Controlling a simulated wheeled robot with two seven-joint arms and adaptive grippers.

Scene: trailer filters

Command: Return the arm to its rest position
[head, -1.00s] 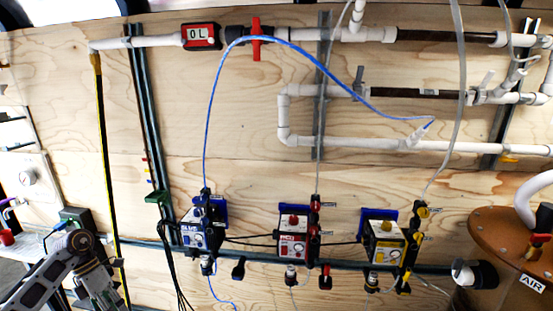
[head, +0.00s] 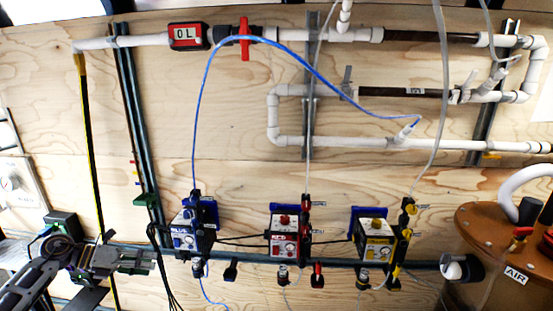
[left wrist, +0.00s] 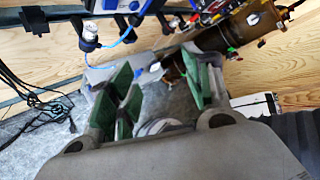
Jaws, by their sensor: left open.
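My left gripper (head: 143,261) comes in at the lower left of the head view, level, with its fingers pointing right. It is in front of the wooden wall, left of the blue-labelled pump unit (head: 190,232). In the left wrist view my left gripper (left wrist: 155,85) shows green finger pads spread apart, with nothing between them. My right gripper is in neither view.
A red-labelled unit (head: 284,240) and a yellow-labelled unit (head: 375,240) sit right of the blue one on a dark rail. Black cables (head: 166,270) hang just right of my left gripper. A brown drum (head: 490,245) stands at the lower right.

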